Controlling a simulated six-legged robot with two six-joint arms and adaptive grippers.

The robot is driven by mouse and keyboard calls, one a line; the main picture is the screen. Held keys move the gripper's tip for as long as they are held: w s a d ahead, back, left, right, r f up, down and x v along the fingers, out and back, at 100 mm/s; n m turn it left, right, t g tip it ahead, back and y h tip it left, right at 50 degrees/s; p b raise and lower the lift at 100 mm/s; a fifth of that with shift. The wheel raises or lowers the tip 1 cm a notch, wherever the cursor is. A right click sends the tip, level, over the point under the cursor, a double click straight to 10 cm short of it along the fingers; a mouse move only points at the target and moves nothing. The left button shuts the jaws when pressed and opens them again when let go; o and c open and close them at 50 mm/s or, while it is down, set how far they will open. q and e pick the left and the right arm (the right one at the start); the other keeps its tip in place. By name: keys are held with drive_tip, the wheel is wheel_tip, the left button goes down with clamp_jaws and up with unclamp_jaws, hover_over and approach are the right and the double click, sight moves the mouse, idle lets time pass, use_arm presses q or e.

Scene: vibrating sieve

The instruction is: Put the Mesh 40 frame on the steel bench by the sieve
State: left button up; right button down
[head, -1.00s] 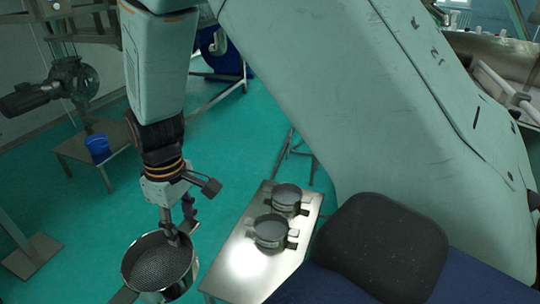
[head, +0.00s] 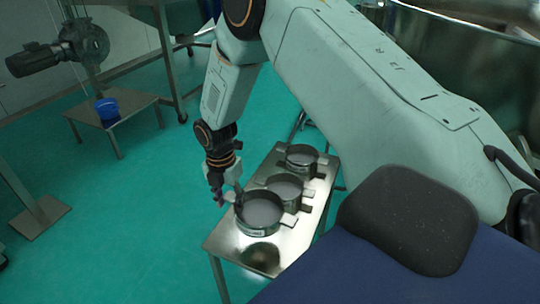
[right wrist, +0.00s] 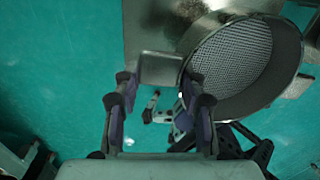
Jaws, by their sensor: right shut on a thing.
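The round metal mesh frame (head: 262,212), taken to be the Mesh 40 frame, is over the near end of the steel bench (head: 222,241). Its label is too small to read. My right gripper (head: 228,196) is shut on the frame's side tab; the tab (right wrist: 158,68) shows between the fingers in the right wrist view. The mesh (right wrist: 235,55) faces up and the frame looks about level. A dark reflection lies on the bench below it, seemingly a little apart, but I cannot tell whether they touch. My left gripper is not in view.
Two similar round frames stand farther along the bench, a middle one (head: 286,187) and a far one (head: 302,157).

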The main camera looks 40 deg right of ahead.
drive_tip(key=f+b, duration=0.1)
drive_tip(key=f, duration=0.4)
drive_tip(key=shift+w+d+f+b, duration=0.15)
drive_tip(key=shift+d+f+b, duration=0.05)
drive_tip(key=shift+b, duration=0.15)
drive_tip(key=shift+a+f, duration=0.15)
drive_tip(key=shift+f, duration=0.2)
drive_tip(key=shift+f+b, duration=0.35)
wheel_tip(320, 180, down, 2)
drive_tip(key=shift+f+b, duration=0.25)
drive_tip(key=shift+b, duration=0.25)
drive_tip(key=shift+f, duration=0.3)
drive_tip(key=shift+r, duration=0.2)
drive_tip(key=shift+f, duration=0.15)
drive_tip(key=c, duration=0.7)
unclamp_jaws()
drive_tip(key=shift+c, duration=0.2)
